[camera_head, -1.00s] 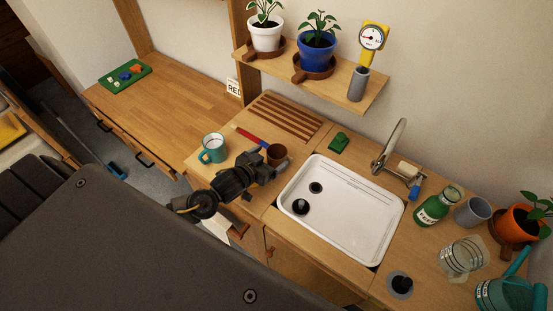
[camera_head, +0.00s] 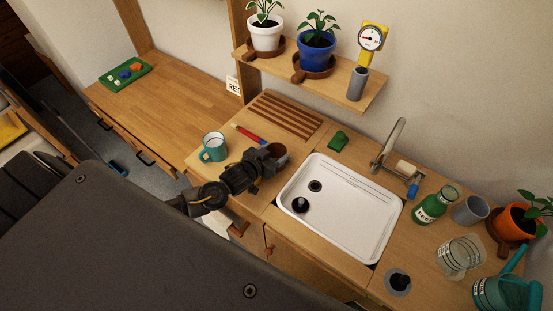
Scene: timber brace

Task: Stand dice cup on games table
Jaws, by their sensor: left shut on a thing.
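The brown dice cup (camera_head: 279,149) is on the wooden counter, just left of the sink, with its dark opening facing up. My left gripper (camera_head: 271,156) reaches in from the left and is shut on the cup, its fingers hiding much of the cup's near side. I cannot tell whether the cup's base touches the counter. The wooden table (camera_head: 184,88) at the upper left has a mostly bare top, with a green tray (camera_head: 125,74) holding small coloured pieces at its far left. I take it to be the games table. My right gripper is not in view.
A teal mug (camera_head: 213,147) stands left of the gripper, and a red and blue stick (camera_head: 249,134) lies behind it. The white sink (camera_head: 340,210) is to the right. A shelf with potted plants (camera_head: 317,50) overhangs the back.

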